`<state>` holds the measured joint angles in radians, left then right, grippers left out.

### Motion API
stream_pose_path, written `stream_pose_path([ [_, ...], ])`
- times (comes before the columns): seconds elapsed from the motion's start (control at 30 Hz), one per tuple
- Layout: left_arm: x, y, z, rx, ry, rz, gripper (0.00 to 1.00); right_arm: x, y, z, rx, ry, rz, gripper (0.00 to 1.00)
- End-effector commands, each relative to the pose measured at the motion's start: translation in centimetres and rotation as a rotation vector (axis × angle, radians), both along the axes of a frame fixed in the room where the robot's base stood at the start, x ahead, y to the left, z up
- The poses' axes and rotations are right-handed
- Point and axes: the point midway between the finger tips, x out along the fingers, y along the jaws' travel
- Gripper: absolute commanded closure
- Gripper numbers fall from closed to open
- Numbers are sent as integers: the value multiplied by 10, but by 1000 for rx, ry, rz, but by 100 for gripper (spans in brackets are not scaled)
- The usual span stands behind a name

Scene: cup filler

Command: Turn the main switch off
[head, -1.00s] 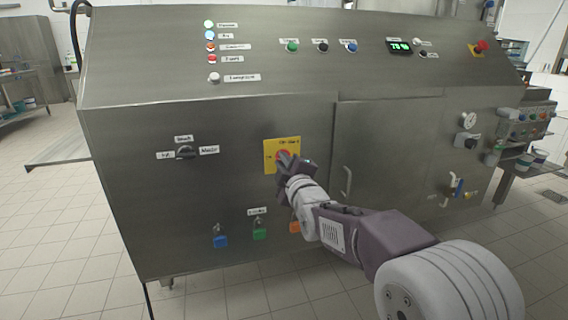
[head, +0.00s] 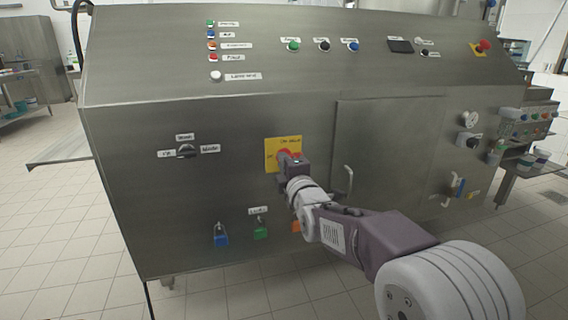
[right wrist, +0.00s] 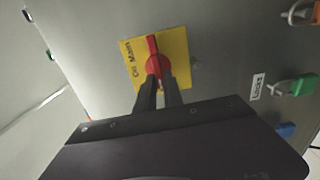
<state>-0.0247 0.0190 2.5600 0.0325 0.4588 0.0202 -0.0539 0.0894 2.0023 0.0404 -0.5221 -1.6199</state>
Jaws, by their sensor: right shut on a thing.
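The main switch is a red rotary handle (head: 283,154) on a yellow plate (head: 270,143) in the steel front panel. In the right wrist view the red handle (right wrist: 153,66) sits on the yellow plate (right wrist: 177,47), lettered "Main" and "On". My right gripper (head: 288,163) is at the switch and hides part of it in the head view. In the right wrist view its two fingers (right wrist: 158,84) are closed on the near end of the red handle. My left gripper is in neither view.
Hanging padlocks, blue (head: 221,236) and green (head: 261,228), are below the switch. A black selector knob (head: 186,151) is to the left. A door handle (head: 348,180) stands out just right of my gripper. The display (head: 400,46) is dark.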

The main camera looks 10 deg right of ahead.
Motion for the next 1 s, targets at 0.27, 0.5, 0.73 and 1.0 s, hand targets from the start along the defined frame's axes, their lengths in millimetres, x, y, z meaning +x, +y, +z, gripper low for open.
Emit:
stream_pose_path([
  [0.27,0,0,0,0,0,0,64,0,0,-2,-4,5,1,100],
  [0.5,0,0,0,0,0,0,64,0,0,-1,-2,3,1,66],
  [0.73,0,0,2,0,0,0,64,-6,0,1,-1,1,1,66],
  [1.0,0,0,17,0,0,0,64,-60,-2,3,-2,1,1,66],
])
